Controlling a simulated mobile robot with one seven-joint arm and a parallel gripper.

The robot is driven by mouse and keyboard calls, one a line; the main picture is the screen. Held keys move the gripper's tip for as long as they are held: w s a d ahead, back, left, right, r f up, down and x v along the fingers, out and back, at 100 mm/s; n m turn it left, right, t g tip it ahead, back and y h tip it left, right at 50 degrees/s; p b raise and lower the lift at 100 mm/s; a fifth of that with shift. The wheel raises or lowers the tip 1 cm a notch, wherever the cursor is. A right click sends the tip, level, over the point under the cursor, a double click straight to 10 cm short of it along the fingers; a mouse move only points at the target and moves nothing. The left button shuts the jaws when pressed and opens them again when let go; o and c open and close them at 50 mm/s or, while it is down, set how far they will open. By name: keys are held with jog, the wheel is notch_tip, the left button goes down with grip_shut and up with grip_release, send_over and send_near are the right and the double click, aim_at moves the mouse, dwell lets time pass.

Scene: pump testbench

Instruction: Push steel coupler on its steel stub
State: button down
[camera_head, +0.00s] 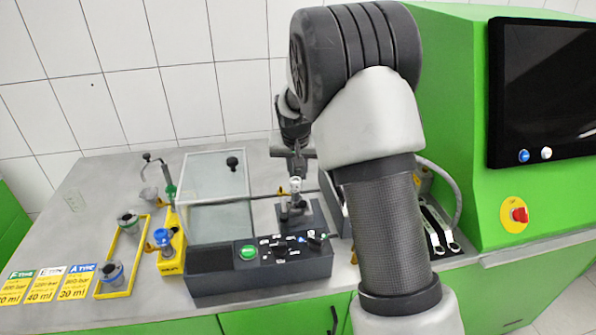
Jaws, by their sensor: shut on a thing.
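My gripper (297,174) points down over the grey block (297,219) at the right end of the test box. It is shut on a small light part, the steel coupler (295,185), which sits directly below the fingers. The stub is too small and too covered to make out, so I cannot tell whether the coupler touches it or stands just above it. My arm fills the right middle of the picture.
Yellow trays (117,293) hold several fittings. A green cabinet (462,120) with a screen stands right. Bare bench (95,200) shows at left.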

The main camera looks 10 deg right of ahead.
jog(key=shift+f, duration=0.25)
dwell(0.5)
jog(key=c, duration=1.5)
grip_release()
jog(key=shift+c, duration=0.2)
jog(key=shift+r, duration=0.1)
jog(key=shift+r+p, duration=1.9)
jog(key=shift+r, duration=1.55)
jog(key=shift+r, duration=0.1)
